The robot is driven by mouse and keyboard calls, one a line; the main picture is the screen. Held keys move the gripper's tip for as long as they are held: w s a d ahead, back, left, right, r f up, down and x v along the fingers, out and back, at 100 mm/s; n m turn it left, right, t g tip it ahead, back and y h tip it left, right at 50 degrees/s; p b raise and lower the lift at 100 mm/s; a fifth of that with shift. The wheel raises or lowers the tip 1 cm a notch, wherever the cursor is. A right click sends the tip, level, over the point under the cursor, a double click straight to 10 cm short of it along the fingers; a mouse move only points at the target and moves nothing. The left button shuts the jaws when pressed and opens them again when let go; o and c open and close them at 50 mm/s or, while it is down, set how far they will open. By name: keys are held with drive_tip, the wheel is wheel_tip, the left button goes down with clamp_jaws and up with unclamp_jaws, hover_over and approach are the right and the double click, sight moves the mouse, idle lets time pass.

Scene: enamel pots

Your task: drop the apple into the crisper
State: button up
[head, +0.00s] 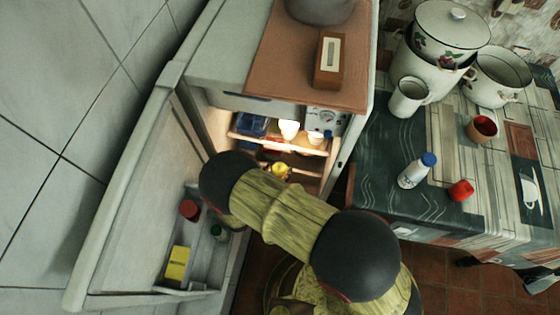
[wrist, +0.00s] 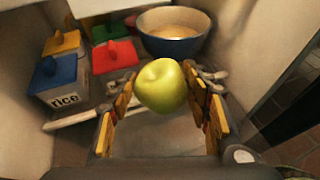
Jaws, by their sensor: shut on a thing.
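The yellow-green apple (wrist: 161,86) is between the two fingers of my gripper (wrist: 162,98) in the wrist view, and the gripper is shut on it. The apple is held up in front of a shelf holding containers. In the head view a small yellow thing (head: 280,170), apparently the apple, shows inside the open fridge beyond my arm. My arm hides the lower part of the fridge there. A pale, smooth surface lies below the apple in the wrist view; I cannot tell if it is part of the crisper.
A blue bowl (wrist: 173,32) stands behind the apple. Lidded boxes, one marked rice (wrist: 66,92), stand to the left. The fridge door (head: 130,200) is swung open at left, with jars in its rack. A counter (head: 440,170) with pots is at right.

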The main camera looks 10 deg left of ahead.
drive_tip(key=shift+a+f, duration=0.2)
drive_tip(key=shift+f, duration=0.15)
wheel_tip(320, 180, down, 5)
drive_tip(key=b, duration=0.4)
drive_tip(key=shift+f, duration=0.15)
drive_tip(key=o, duration=1.3)
